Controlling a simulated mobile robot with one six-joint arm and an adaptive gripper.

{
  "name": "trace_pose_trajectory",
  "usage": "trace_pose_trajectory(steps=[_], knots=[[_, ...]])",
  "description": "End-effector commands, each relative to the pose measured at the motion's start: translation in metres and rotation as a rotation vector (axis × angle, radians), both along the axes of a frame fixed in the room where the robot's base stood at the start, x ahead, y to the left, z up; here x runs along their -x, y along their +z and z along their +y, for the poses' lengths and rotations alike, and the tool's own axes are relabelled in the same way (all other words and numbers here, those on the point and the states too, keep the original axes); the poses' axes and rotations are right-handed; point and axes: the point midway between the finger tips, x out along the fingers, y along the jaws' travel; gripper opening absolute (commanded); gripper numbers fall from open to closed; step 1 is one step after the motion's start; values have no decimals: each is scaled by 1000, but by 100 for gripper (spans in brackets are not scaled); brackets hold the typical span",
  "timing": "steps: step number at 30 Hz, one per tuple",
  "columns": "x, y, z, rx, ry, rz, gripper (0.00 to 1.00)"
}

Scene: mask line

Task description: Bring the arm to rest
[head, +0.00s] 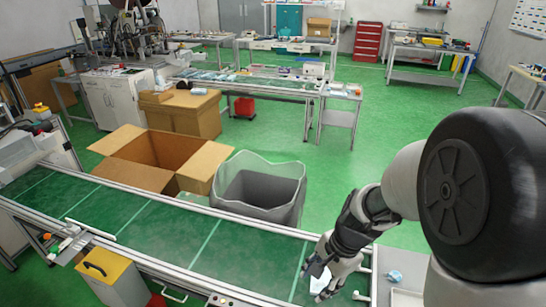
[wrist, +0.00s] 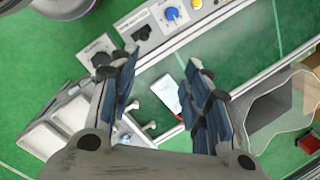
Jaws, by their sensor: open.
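My gripper (head: 318,284) is at the lower right of the head view, over the near right end of the green conveyor (head: 250,247). In the wrist view my gripper (wrist: 160,72) shows its two dark, blue-padded fingers spread apart with nothing held between them. A flat whitish item (wrist: 166,92) shows in the gap, beyond the fingers, on or beside the conveyor; its exact kind is unclear. My arm reaches in from the right of the head view, bent downward at the wrist.
A grey lined bin (head: 262,190) and an open cardboard box (head: 150,158) stand beyond the conveyor. The wrist view shows a control panel with a blue knob (wrist: 172,14) and white trays (wrist: 44,140). Green floor (head: 350,180) is clear beyond the bin.

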Motion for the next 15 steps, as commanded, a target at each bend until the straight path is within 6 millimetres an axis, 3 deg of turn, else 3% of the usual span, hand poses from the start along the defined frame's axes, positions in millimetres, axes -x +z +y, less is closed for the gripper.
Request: trace_pose_trajectory(steps=[1,6,12,15], knots=[[7,25,1,16,75,-49,44],[42,89,-1,94,346,-179,44],[95,143,-8,224,642,-310,44],[121,160,-14,297,773,-362,44]])
